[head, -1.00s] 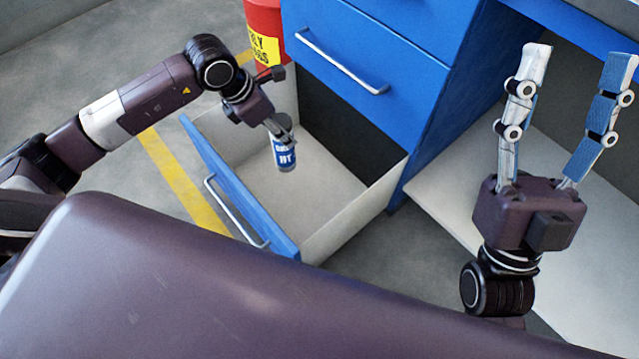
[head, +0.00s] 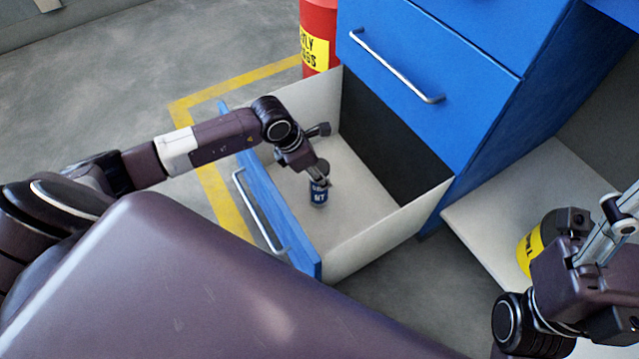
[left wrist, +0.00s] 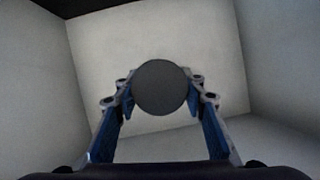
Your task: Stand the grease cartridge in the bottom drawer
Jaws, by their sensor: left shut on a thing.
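The grease cartridge (head: 319,193) is a small dark-blue can with white lettering, roughly upright inside the open bottom drawer (head: 390,232). My left gripper (head: 319,176) reaches down into the drawer and is shut on its upper part. In the left wrist view the cartridge's round grey end (left wrist: 160,88) sits between the two fingers, with pale drawer walls around. I cannot tell whether its base touches the drawer floor. My right gripper (head: 622,215) is at the right edge, away from the drawer; its fingers are partly cut off.
The blue drawer front (head: 262,190) with its handle faces my body. A closed blue drawer (head: 400,75) overhangs the back. A red container (head: 318,22) stands behind. A yellow and black object (head: 530,250) is beside my right gripper. The drawer floor around the cartridge is clear.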

